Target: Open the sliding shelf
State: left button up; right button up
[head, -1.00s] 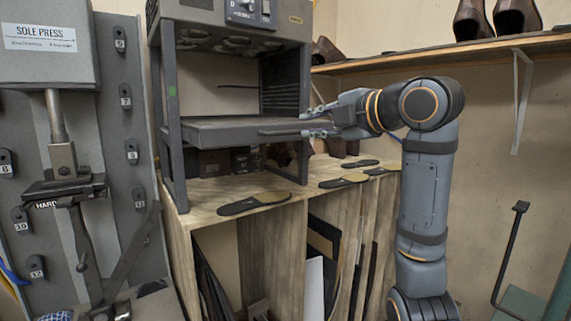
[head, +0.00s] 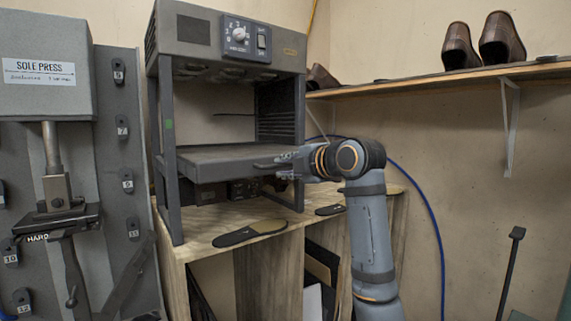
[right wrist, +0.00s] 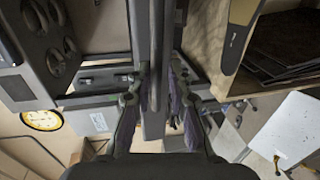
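The sliding shelf (head: 215,157) is a flat grey tray in the open dark metal frame of the machine. A short bar handle (head: 262,166) sticks out along its front edge. My right gripper (head: 284,167) is at the right end of this handle. In the right wrist view, the two fingers of my right gripper (right wrist: 156,85) stand on either side of a long grey bar, apart from each other. I cannot tell whether they touch it. The shelf looks level and inside the frame. My left gripper is not in view.
The machine's control box (head: 235,38) overhangs the shelf. A wooden bench (head: 200,237) below holds shoe soles (head: 250,233). The sole press (head: 45,75) stands at left. A wall shelf (head: 440,76) with brown shoes is at right. Free room lies in front of the bare wall.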

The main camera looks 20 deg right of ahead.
jog(key=shift+a, duration=0.1)
grip_shut()
jog(key=shift+s, duration=0.1)
jog(key=v, duration=0.2)
jog(key=f+b+v, duration=0.1)
jog(key=v, duration=0.1)
jog(key=shift+s+r, duration=0.1)
jog(key=shift+s, duration=0.15)
grip_release()
jog(key=shift+w, duration=0.35)
